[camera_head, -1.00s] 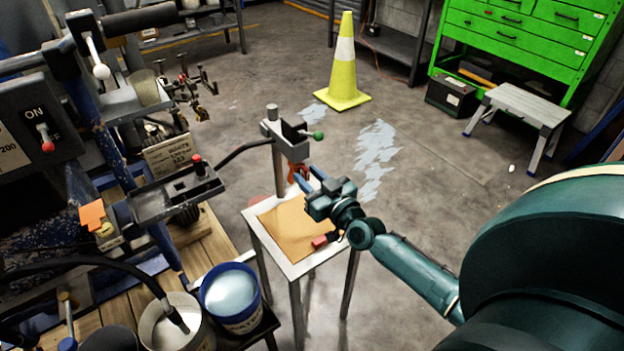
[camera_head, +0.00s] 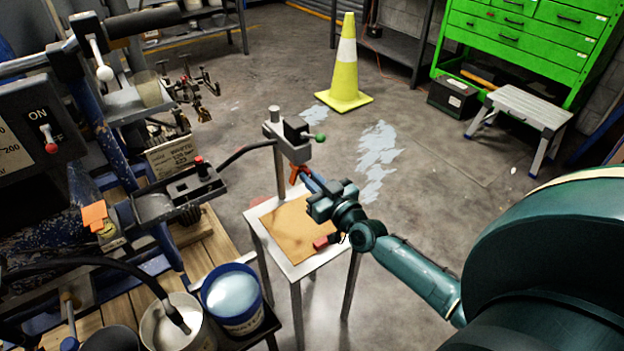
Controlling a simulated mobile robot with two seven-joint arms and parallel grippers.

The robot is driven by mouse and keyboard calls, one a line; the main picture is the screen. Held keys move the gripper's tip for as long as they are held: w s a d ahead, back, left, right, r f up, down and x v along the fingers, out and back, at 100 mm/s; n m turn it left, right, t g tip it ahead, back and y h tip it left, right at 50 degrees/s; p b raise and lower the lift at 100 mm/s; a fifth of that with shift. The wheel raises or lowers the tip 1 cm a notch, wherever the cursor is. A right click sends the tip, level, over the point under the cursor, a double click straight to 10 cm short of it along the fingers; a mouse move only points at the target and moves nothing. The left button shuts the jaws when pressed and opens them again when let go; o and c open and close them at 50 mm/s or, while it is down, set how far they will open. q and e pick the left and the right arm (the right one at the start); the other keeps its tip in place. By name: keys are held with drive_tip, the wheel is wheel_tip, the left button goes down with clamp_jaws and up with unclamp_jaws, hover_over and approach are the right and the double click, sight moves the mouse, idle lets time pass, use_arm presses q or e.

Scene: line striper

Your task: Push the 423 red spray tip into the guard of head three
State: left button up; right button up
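The head (camera_head: 287,138) is a grey clamp block with a green knob on an upright post at the small table. An orange-red guard (camera_head: 297,173) hangs below it. My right gripper (camera_head: 304,176) reaches in from the right, its blue fingers together and their ends beside or against the guard. I see nothing between the fingers, but the ends are small and partly merge with the guard. I cannot pick out the 423 red spray tip or tell whether it is in the guard. My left gripper is not in view.
The small table (camera_head: 251,215) has a tan top with a red block (camera_head: 325,241) near its right edge. A blue pail (camera_head: 233,298) and the striper machine (camera_head: 180,190) stand left. A yellow cone (camera_head: 345,65) and step stool (camera_head: 520,105) stand behind on open floor.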

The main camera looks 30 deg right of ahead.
clamp_jaws()
drive_tip(key=shift+n+p, duration=2)
drive_tip(key=shift+n, duration=2.7)
drive_tip(key=n+p, duration=0.1)
drive_tip(key=n, duration=0.8)
